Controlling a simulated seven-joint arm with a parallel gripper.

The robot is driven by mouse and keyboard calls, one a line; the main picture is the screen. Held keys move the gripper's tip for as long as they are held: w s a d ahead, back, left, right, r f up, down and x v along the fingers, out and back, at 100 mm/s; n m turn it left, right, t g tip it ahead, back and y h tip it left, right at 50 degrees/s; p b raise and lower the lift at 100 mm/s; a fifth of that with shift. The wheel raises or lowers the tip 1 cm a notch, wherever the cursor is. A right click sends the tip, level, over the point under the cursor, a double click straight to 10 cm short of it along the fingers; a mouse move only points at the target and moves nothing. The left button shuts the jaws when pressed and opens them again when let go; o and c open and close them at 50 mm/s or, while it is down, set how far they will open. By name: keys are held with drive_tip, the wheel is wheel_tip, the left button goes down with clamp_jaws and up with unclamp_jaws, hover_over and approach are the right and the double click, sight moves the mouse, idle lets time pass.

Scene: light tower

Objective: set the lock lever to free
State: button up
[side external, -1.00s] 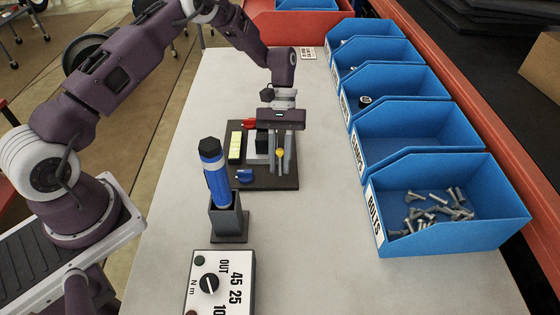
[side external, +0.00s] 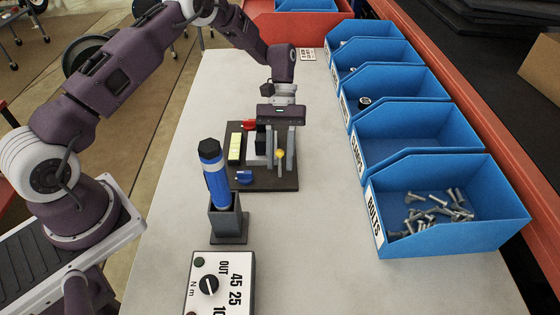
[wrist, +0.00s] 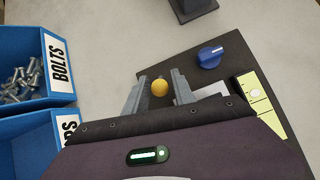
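A dark base plate (side external: 285,183) lies on the table with several controls on it. A yellow ball knob (side external: 280,153) stands near its right side; it also shows in the wrist view (wrist: 159,88). My gripper (side external: 280,164) points down over the plate, with one finger on each side of the yellow ball. In the wrist view my gripper (wrist: 155,80) is open, with gaps between the ball and both fingers. A blue knob (side external: 244,177) with a white mark sits at the plate's near edge. A red part (side external: 249,125) is at the far left. The ball's stem is mostly hidden.
A yellow-green strip (side external: 235,148) lies on the plate's left. A blue-and-black tool (side external: 216,178) stands in a dark holder (side external: 230,228) just in front of the plate. A dial box (side external: 238,262) is nearer. Blue bins (side external: 440,240) line the right. Clear table lies between.

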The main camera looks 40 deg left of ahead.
drive_tip(key=v, duration=0.5)
drive_tip(key=shift+w+a+r, duration=0.2)
drive_tip(key=shift+w+r, duration=0.05)
drive_tip(key=shift+r, duration=0.15)
drive_tip(key=s+r+m+t+y, duration=0.25)
drive_tip(key=s+r, duration=0.25)
drive_tip(key=r, duration=0.5)
drive_tip(key=s+r+m+t+y, duration=0.1)
drive_tip(key=s+r+t, duration=0.25)
drive_tip(key=r, duration=0.65)
drive_tip(key=s+r+m+t+y, duration=0.1)
drive_tip(key=s+t, duration=0.4)
drive_tip(key=s, duration=1.4)
drive_tip(key=shift+s+a+r+m, duration=0.15)
drive_tip(key=shift+a+r+m, duration=0.3)
drive_tip(key=shift+r+m, duration=0.5)
